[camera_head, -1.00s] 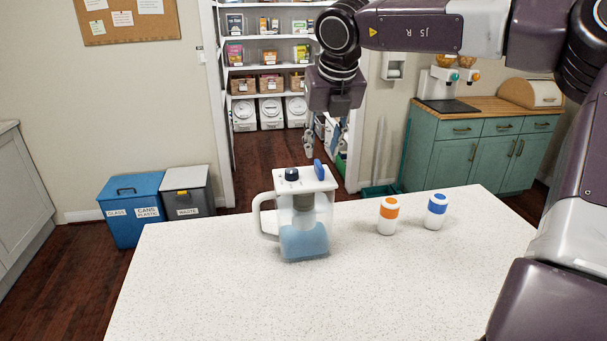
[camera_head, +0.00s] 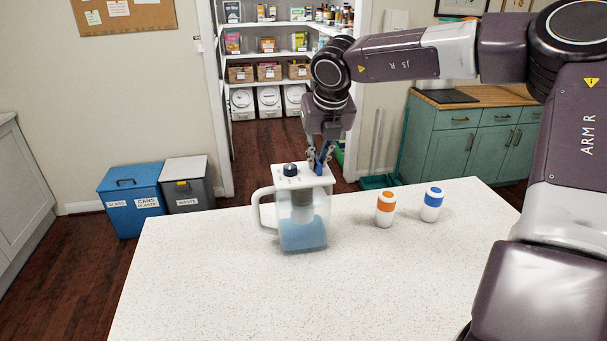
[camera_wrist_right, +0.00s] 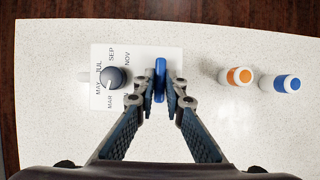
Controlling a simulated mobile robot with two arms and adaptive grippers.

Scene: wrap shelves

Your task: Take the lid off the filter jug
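The filter jug (camera_head: 303,235) stands upright on the white counter, with a clear body, bluish water inside and a white handle on its left. Its white lid (camera_head: 312,180) sits on top, with a dark dial (camera_head: 290,170) and an upright blue tab at its right side. The wrist view shows the lid (camera_wrist_right: 118,58) with month names around the dial, and the blue tab (camera_wrist_right: 160,78) between my fingers. My right gripper (camera_head: 319,165) points down over the lid, its fingertips closed in on both sides of the tab. My left gripper is out of view.
A white bottle with an orange band (camera_head: 385,209) and one with a blue band (camera_head: 432,204) stand right of the jug on the counter (camera_head: 230,290). The counter's front and left are clear. Bins (camera_head: 132,200) stand on the floor behind it.

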